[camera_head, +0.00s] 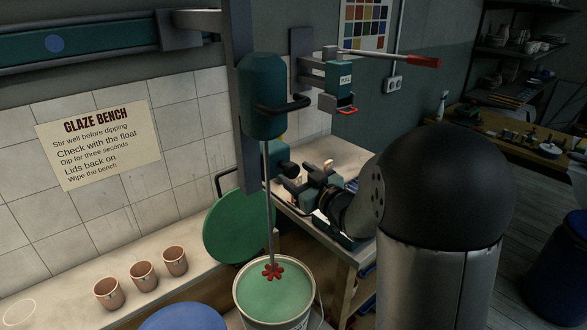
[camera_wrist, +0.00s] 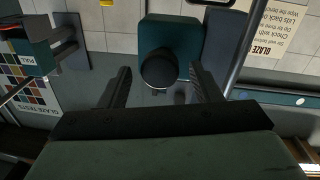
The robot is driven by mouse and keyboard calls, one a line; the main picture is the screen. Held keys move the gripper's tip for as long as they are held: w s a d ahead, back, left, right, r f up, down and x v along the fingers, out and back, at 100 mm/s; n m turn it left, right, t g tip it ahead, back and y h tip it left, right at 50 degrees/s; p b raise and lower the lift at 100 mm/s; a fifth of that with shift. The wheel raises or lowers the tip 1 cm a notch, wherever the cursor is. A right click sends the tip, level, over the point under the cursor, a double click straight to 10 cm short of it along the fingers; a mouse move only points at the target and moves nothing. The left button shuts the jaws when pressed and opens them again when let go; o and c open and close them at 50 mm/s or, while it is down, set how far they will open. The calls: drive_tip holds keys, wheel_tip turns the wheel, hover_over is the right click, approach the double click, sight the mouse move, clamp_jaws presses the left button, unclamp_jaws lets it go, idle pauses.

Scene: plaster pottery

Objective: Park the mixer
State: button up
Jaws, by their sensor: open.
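The mixer (camera_head: 263,97) has a teal motor head with a black handle, high beside a dark upright post (camera_head: 249,178). Its thin shaft hangs down to a red impeller (camera_head: 272,271) at or just above the green glaze in a bucket (camera_head: 240,297). A teal block on the post carries a round black knob (camera_head: 287,167), which also shows in the wrist view (camera_wrist: 158,70). My gripper (camera_wrist: 162,68) is open and empty, its fingers spread to either side of the knob in that view. I cannot tell whether they touch it. In the head view my gripper (camera_head: 306,187) is right of the post.
A green lid (camera_head: 238,226) leans behind the bucket, and a blue lid (camera_head: 183,318) shows at the bottom edge. Several clay cups (camera_head: 143,273) stand on the bench. A labelled teal wall unit (camera_head: 340,79) with a red-tipped lever is right of the post.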

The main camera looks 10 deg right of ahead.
drive_tip(key=shift+x, duration=1.05)
